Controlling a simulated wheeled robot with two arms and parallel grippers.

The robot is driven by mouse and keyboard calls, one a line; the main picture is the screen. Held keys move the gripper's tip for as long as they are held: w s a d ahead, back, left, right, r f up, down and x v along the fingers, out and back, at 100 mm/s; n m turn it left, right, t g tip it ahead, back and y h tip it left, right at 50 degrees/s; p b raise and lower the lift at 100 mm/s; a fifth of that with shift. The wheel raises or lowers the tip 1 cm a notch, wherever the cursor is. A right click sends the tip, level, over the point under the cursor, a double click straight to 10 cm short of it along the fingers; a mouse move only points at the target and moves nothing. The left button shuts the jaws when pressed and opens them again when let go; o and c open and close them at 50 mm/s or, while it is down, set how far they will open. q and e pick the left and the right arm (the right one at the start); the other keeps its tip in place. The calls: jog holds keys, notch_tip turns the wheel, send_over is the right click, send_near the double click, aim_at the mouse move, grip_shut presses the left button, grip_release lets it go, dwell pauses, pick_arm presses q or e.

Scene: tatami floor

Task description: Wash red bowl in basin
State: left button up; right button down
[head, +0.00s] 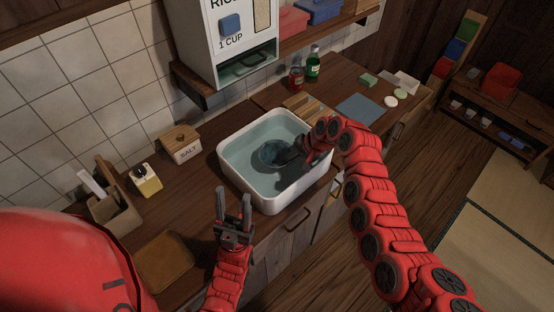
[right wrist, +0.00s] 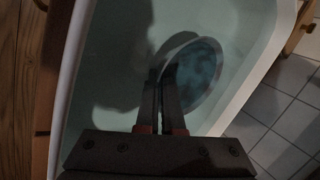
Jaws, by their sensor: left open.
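The white basin (head: 232,165) stands on the wooden counter and holds water. A round bowl (head: 270,154) is in it, tilted in the right wrist view (right wrist: 205,72). Its inside looks dark blue-teal in this light, and I see no red on it. My right gripper (head: 288,157) reaches into the basin from the right. In the right wrist view its two fingers (right wrist: 168,75) are close together at the bowl's near left rim and appear to pinch it. My left gripper (head: 233,205) is open and empty, in front of the basin's lower left corner.
Left of the basin are a salt box (head: 181,144), a yellow bottle (head: 146,180) and a wooden caddy (head: 116,210). A rice dispenser (head: 228,40) hangs behind. Red (head: 296,78) and green bottles (head: 313,64) and a blue-grey cloth (head: 359,107) are to the right.

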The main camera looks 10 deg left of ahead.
jog(key=shift+w+d+f+b, duration=0.1)
jog(key=shift+w+d+b, duration=0.45)
jog(key=shift+w+b, duration=0.5)
jog(key=shift+s+r, duration=0.2)
jog(key=shift+s, duration=0.1)
jog(key=shift+s+r, duration=0.1)
jog(key=s+a+p, duration=0.1)
jog(key=p, duration=0.1)
jog(key=s+a+p, duration=0.1)
jog(key=s+p, duration=0.1)
jog(key=shift+s+a, duration=0.1)
jog(key=shift+s+a+p, duration=0.2)
jog(key=shift+s+p, duration=0.05)
jog(key=shift+p, duration=0.25)
jog(key=shift+f, duration=0.2)
